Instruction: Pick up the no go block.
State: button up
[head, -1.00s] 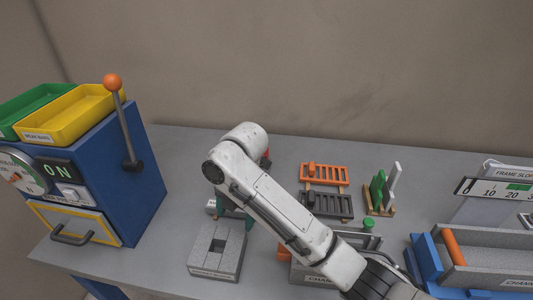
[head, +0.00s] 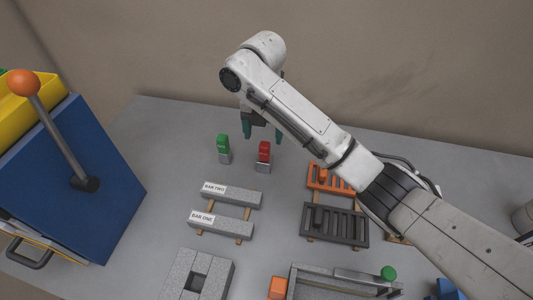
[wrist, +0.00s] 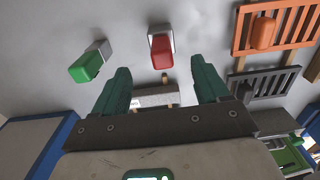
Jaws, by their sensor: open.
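A small block with a red top and grey metal base (head: 264,152) stands on the table; I take it as the no go block, though no lettering on it is readable. A similar block with a green top (head: 222,143) stands to its left. My gripper (head: 262,132) has teal fingers and is open and empty, above and just behind the red block in the head view. In the wrist view the red block (wrist: 162,52) shows ahead of the gap between the fingertips (wrist: 161,72), and the green block (wrist: 85,67) lies outside the left finger.
Two grey bars labelled BAR TWO (head: 240,197) and BAR ONE (head: 228,226) lie in front on wooden strips. An orange rack (head: 325,180) and a dark rack (head: 338,226) sit to the right. A blue machine with a lever (head: 70,170) stands left.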

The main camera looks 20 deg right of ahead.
aim_at(265, 154)
notch_tip(265, 154, down, 4)
jog(key=shift+d+r, duration=0.1)
jog(key=shift+r, duration=0.15)
jog(key=shift+f+p, duration=0.75)
jog(key=shift+f, duration=2.05)
jog(key=shift+c, duration=0.4)
jog(key=c, duration=1.3)
jog(key=shift+r, duration=0.15)
